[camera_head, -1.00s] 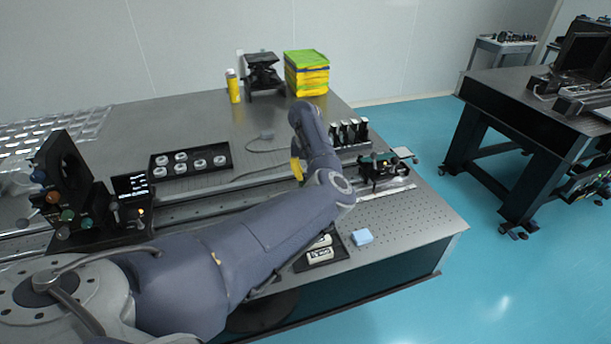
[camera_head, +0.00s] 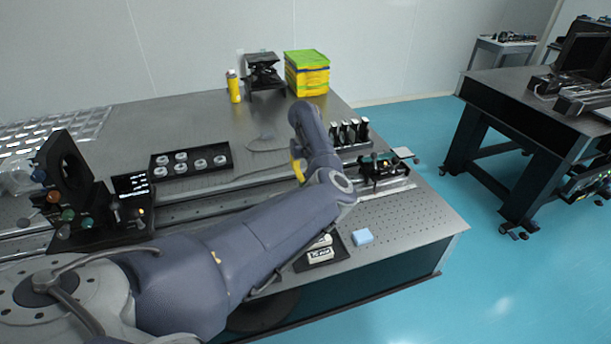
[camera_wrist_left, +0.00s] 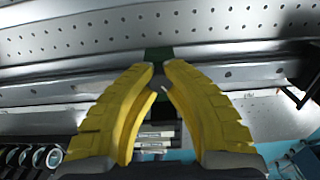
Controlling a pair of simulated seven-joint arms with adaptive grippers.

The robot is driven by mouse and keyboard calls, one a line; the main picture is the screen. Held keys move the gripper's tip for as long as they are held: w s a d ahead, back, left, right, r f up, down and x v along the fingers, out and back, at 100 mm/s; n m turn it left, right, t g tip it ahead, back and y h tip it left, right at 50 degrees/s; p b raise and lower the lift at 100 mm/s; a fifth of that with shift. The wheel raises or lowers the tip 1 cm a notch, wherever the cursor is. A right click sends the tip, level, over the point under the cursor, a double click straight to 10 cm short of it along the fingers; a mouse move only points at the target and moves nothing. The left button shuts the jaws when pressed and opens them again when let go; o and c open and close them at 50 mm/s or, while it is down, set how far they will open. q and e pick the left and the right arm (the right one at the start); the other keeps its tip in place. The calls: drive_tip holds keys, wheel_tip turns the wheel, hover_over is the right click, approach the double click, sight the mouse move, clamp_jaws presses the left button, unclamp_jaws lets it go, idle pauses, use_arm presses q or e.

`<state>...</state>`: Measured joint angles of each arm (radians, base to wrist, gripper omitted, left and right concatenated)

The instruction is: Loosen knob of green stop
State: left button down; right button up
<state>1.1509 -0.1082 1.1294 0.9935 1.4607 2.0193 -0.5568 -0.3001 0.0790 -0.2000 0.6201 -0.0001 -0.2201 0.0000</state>
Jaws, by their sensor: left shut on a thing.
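The green stop (camera_wrist_left: 158,53) shows as a dark green block across the metal rail in the left wrist view, just beyond my fingertips. My left gripper (camera_wrist_left: 158,77) has its yellow fingers closed together at the stop. They are shut on its knob, which is mostly hidden between the tips. In the head view my left gripper (camera_head: 298,168) is a small yellow patch beside the rail, partly covered by my own arm. The stop cannot be made out there. My right gripper is in neither view.
A black tray with white rings (camera_head: 190,160) lies left of the gripper. Several upright black holders (camera_head: 348,132) and a dark optical mount (camera_head: 380,168) stand to the right. The back middle of the table (camera_head: 190,118) is clear.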

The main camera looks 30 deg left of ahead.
sight(304, 174)
use_arm(q)
drive_tip(key=shift+a+r, duration=0.3)
drive_tip(key=shift+a, duration=0.1)
drive_tip(key=c, duration=1.5)
unclamp_jaws()
drive_tip(key=shift+f, duration=0.1)
drive_tip(key=o, duration=0.3)
drive_tip(key=shift+d+f, duration=0.1)
drive_tip(key=shift+d, duration=0.1)
wheel_tip(304, 174, up, 12)
